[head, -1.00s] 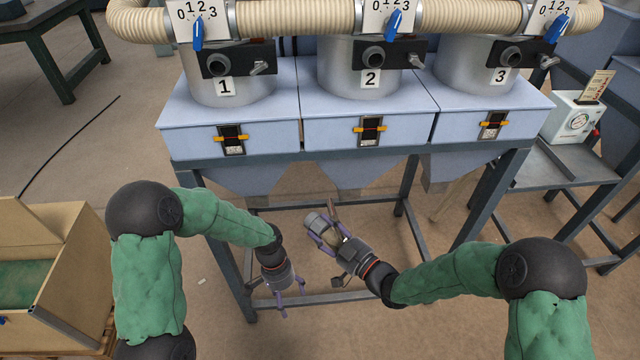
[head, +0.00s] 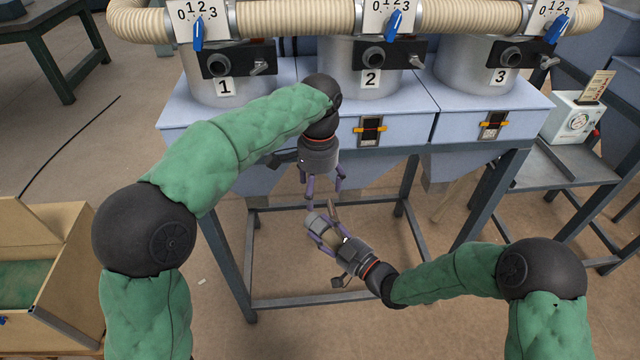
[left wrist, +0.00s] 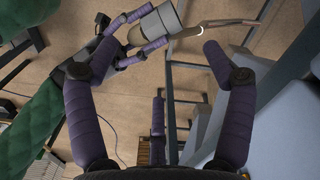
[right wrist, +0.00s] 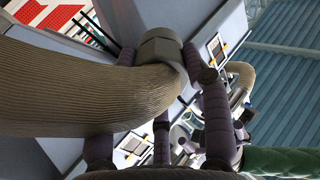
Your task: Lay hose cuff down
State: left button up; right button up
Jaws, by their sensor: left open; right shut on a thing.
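The hose cuff (head: 315,221) is a short grey cylinder, held tilted in mid-air below the machine. It also shows in the left wrist view (left wrist: 156,27) and the right wrist view (right wrist: 158,46). A beige ribbed hose (right wrist: 90,88) fills the left of the right wrist view, running up to the cuff. My right gripper (head: 325,234) is shut on the cuff, its purple fingers around it. My left gripper (head: 323,194) is open and empty, fingers pointing down, just above the cuff and apart from it.
The pale blue machine (head: 400,125) with drums 1, 2 and 3 stands behind the grippers. Its dark leg frame (head: 310,299) surrounds the floor area below. A wooden crate (head: 72,262) is at the left. A side table (head: 560,165) with a small device (head: 577,120) is at the right.

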aim_at(320, 220)
pick_arm(q)
jog(key=f, duration=1.1)
jog(key=shift+d+f, duration=0.15)
jog(key=shift+d, duration=0.15)
jog(key=c, duration=1.1)
jog(key=shift+c, duration=1)
pick_arm(e)
jog(key=o, duration=1.3)
jog(key=shift+c, duration=0.2)
jog(key=shift+d, duration=0.1)
